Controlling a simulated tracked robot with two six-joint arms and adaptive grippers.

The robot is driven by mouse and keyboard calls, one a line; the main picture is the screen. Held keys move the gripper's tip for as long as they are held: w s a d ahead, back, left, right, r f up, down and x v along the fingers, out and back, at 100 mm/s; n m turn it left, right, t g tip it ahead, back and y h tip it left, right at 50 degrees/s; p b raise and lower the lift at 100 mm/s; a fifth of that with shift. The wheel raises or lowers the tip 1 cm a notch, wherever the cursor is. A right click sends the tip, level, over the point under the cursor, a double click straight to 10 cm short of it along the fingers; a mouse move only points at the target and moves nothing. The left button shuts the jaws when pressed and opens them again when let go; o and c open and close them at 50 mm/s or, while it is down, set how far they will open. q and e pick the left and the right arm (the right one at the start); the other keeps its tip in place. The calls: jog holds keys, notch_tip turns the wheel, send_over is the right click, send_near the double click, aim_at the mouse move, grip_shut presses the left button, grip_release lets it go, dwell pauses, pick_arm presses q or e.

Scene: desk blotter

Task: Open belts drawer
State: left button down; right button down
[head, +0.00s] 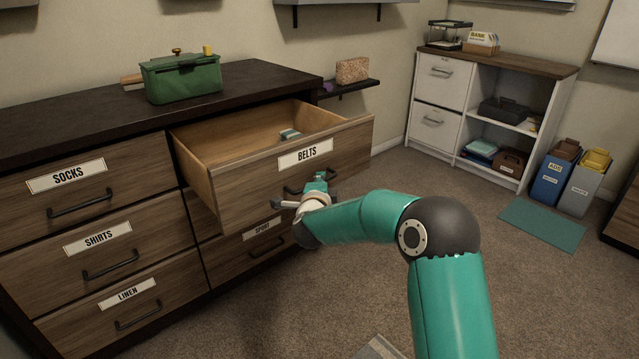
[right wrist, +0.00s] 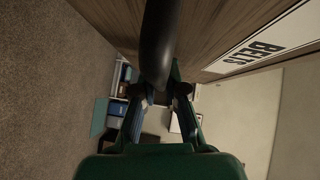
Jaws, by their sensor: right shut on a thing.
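The belts drawer (head: 246,177) stands pulled well out of the dresser in the head view, its label (head: 305,154) reading BELTS on the wood front. A small grey-green item (head: 290,134) lies inside it. My right gripper (head: 307,190) is at the drawer front below the label, shut on the dark handle (head: 297,187). In the right wrist view the handle (right wrist: 157,50) runs down between the fingers of the gripper (right wrist: 158,88), with the BELTS label (right wrist: 266,47) at the right. My left gripper is not in view.
Shut drawers labelled SOCKS (head: 68,176), SHIRTS (head: 97,238) and LINEN (head: 124,291) are at the left. A SPORT drawer (head: 235,245) lies below the open one.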

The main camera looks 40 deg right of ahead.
jog(key=shift+f, duration=0.2)
jog(key=c, duration=1.3)
grip_release()
jog(key=shift+o, duration=0.5)
jog(key=shift+r, duration=0.1)
jog(key=v, duration=1.2)
